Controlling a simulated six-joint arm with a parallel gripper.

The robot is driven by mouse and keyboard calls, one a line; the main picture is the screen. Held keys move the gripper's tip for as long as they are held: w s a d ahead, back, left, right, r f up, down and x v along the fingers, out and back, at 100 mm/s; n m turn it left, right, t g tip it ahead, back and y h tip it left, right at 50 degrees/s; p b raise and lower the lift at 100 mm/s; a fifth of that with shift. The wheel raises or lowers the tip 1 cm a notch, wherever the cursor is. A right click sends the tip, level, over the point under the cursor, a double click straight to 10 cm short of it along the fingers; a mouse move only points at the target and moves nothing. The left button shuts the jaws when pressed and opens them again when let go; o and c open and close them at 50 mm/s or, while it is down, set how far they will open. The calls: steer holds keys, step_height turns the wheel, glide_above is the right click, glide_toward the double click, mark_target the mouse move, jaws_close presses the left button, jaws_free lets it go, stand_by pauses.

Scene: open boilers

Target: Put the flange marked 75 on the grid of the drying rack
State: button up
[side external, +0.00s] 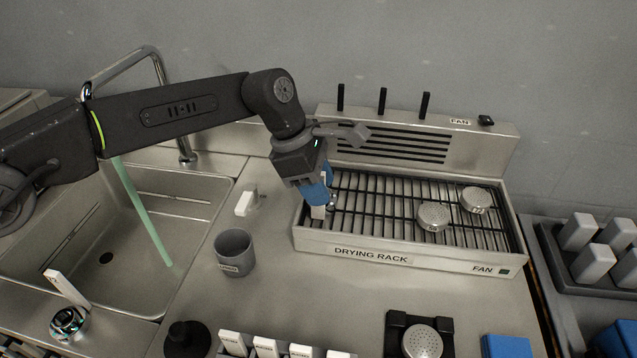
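My gripper (318,196), with blue fingers, is low over the left end of the drying rack (370,256). A white piece (318,211) shows at its fingertips, with a small shiny metal part (331,203) beside it. The fingers hide much of this, so I cannot tell whether they grip it or whether it touches the grid (385,205). No mark 75 is readable. A shiny metal ring part (68,322) with a white tag (66,288) stands at the lower left; its mark is too small to read.
Two perforated metal discs (433,216) (476,199) lie on the grid's right half. Another disc (422,342) sits on a black stand. A grey cup (234,252) and a white block (246,202) stand left of the rack. The sink (120,240) is further left. The grid's middle is clear.

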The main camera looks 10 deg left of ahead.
steer(key=v, duration=1.2)
steer(key=s+a+r+m+t+y, duration=0.15)
steer(key=s+a+r+m, duration=0.3)
steer(key=a, duration=0.55)
steer(key=s+a+r+m+t, duration=0.2)
steer(key=s+a+r+m, duration=0.3)
steer(key=a, duration=0.5)
steer(key=s+a+f+m+t+y, duration=0.1)
steer(key=s+a+f+m, duration=0.3)
steer(key=s, duration=0.5)
steer(key=s+a+f+m+t+y, duration=0.1)
steer(key=s+a+f+m, duration=0.3)
steer(key=s+a+f, duration=0.4)
steer(key=shift+s+y, duration=0.55)
steer(key=shift+s, duration=0.6)
